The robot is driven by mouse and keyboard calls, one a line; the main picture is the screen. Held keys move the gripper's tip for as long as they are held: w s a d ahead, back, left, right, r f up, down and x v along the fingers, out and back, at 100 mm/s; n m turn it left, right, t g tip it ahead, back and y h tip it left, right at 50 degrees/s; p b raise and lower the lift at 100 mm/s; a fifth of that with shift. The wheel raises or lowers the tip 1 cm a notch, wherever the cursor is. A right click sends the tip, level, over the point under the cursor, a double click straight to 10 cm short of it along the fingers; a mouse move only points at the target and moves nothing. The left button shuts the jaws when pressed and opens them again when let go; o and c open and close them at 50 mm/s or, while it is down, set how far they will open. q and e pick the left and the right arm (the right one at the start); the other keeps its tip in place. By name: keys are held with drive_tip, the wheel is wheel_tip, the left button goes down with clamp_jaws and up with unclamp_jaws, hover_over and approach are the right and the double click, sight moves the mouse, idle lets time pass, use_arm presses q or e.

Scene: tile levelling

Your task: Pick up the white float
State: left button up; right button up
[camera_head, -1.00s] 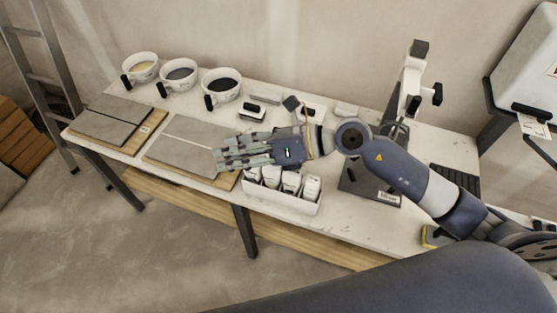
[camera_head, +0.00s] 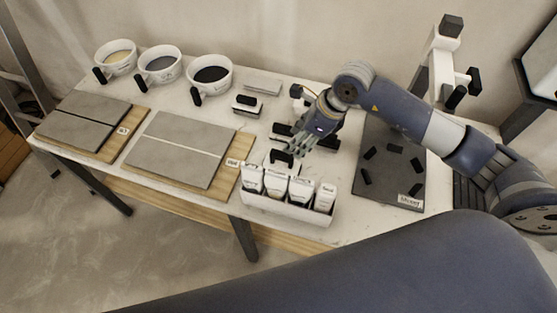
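Several float-like tools with black handles lie on the bench. One white-based tool (camera_head: 248,109) lies behind the tiles. Another pale-based tool (camera_head: 272,165) lies just behind the box of packets, below and left of my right gripper. A further dark-handled tool (camera_head: 282,129) lies beside the fingers. I cannot tell for sure which is the white float. My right gripper (camera_head: 301,144) points down over the bench among these tools. Its fingers partly hide what is under them, and their gap is unclear. My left gripper is not in view.
A white box (camera_head: 285,212) of upright packets stands at the bench's front edge. Tiled boards (camera_head: 180,148) lie to the left, with several bowls (camera_head: 210,74) behind. A dark plate with a stand (camera_head: 390,180) is to the right. A pale block (camera_head: 262,86) lies at the back.

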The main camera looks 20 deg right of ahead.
sight(282, 154)
drive_tip(key=x, duration=0.4)
drive_tip(key=p+x, duration=0.1)
drive_tip(key=x, duration=0.1)
drive_tip(key=shift+w+f, duration=0.4)
drive_tip(key=p+x, duration=0.2)
drive_tip(key=x, duration=0.2)
drive_tip(key=shift+w+f, duration=0.15)
drive_tip(key=shift+w, duration=0.1)
drive_tip(key=shift+w+a+f, duration=0.1)
drive_tip(key=shift+a+f, duration=0.05)
drive_tip(key=shift+f, duration=0.4)
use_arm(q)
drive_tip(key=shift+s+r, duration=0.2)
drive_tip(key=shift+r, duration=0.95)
use_arm(e)
drive_tip(key=shift+c, duration=0.5)
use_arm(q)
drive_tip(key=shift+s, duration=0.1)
use_arm(e)
clamp_jaws()
